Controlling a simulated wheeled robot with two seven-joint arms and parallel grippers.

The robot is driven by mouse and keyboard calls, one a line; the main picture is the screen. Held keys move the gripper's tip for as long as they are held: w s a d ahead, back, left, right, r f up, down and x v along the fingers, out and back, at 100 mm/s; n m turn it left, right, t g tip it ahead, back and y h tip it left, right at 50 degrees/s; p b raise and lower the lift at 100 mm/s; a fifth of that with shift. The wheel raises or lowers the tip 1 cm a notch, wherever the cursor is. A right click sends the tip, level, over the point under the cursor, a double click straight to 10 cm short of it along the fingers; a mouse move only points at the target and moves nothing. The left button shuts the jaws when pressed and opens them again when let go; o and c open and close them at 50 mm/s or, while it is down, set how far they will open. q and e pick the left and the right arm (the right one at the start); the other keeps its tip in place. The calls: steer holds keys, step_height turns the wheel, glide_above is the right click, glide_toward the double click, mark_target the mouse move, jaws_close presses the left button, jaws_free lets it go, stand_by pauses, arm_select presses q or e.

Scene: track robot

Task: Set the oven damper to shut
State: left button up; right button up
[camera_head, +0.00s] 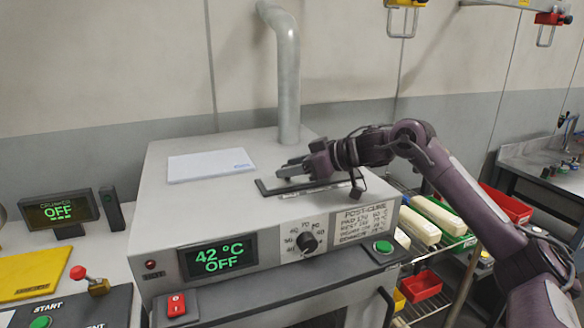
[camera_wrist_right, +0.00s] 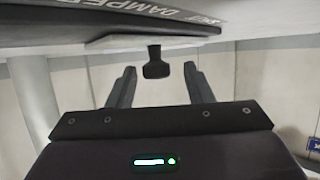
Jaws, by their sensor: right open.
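The oven (camera_head: 215,215) is a pale grey box, and a dark damper plate (camera_head: 267,188) lies on its top. In the right wrist view the plate (camera_wrist_right: 90,14) carries the word DAMPER and a partly cut-off word near its right end. A small dark damper knob (camera_wrist_right: 156,66) shows between the two finger lines of my right gripper (camera_head: 287,171). The gripper is open, low over the plate and pointing left. The fingers stand apart from the knob on both sides. In the head view I cannot make out the knob clearly. My left gripper is not in view.
A silver flue pipe (camera_head: 288,75) rises behind the plate. A white sheet (camera_head: 210,165) lies on the oven top to the left. The oven front has a display (camera_head: 218,257) reading 42 °C OFF and a dial (camera_head: 307,242). Shelves with red bins (camera_head: 421,285) stand at the right.

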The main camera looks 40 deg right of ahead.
steer(key=shift+s+d+b, duration=0.3)
steer(key=shift+s+b, duration=0.05)
steer(key=b+v, duration=0.2)
steer(key=v, duration=0.1)
steer(key=b+v, duration=0.1)
steer(key=v, duration=0.2)
steer(key=shift+s+a+r+b, duration=0.15)
steer(key=shift+s+r+b, duration=0.05)
steer(key=shift+b, duration=0.2)
steer(key=shift+s+r, duration=0.15)
steer(key=shift+r, duration=0.05)
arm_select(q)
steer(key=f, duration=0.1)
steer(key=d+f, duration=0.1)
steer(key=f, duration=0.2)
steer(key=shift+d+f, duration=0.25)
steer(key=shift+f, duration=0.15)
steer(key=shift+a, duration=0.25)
